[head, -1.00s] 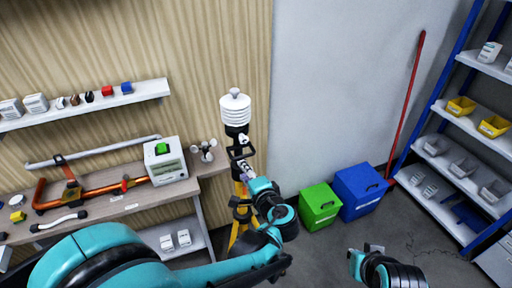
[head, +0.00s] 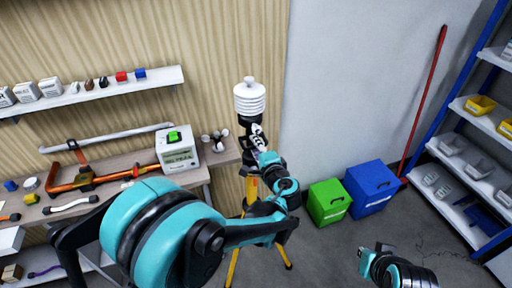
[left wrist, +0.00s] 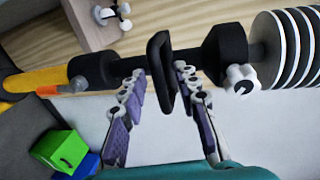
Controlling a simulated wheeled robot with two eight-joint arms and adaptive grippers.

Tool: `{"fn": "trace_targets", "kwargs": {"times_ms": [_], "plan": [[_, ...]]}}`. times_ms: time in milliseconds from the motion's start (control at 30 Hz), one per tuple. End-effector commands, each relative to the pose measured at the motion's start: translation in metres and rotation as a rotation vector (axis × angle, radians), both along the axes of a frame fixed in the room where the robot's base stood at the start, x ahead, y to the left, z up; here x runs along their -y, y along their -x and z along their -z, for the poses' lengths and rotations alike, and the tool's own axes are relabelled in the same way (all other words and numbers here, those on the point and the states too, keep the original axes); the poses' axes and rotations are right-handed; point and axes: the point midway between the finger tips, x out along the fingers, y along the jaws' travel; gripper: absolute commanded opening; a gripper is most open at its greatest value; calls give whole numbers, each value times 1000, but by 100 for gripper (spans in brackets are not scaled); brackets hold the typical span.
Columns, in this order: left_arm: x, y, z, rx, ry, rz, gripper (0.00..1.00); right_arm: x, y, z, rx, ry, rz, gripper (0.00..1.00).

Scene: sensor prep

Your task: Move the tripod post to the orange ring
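The tripod post stands upright, with yellow legs (head: 250,190), a black upper section with a loop handle (left wrist: 160,72), and a white ribbed sensor (head: 250,100) on top. In the left wrist view the post lies across the picture. My left gripper (head: 257,136) is at the black section; its fingers also show in the left wrist view (left wrist: 160,82), apart on either side of the loop handle, with gaps visible. My right gripper (head: 370,258) is at the lower right, away from the post; its fingers are unclear. I cannot make out an orange ring on the floor.
A workbench (head: 110,192) with a white device (head: 178,148) and orange pipes stands left of the tripod, under a wall shelf (head: 95,92). A green bin (head: 328,202) and blue bin (head: 371,188) stand to the right. A blue-framed rack (head: 455,105) is at far right.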

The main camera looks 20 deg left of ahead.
Motion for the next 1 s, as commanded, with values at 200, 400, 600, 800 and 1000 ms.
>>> {"fn": "trace_targets", "kwargs": {"times_ms": [200, 400, 600, 800, 1000], "plan": [[0, 0, 0, 0, 0, 0, 0, 0, 0, 0, 0, 0, 0, 0], [0, 0, 0, 0, 0, 0, 0, 0, 0, 0, 0, 0, 0, 0], [0, 0, -14, 1, -1, 0, 0, 0, 0, -11, 0, 0, 0, 0], [0, 0, -53, 1, -2, 1, 0, 0, 0, -39, 0, 0, 0, 0], [0, 0, -109, 2, -3, 1, 0, 0, 0, -78, 0, 0, 0, 0]]}}
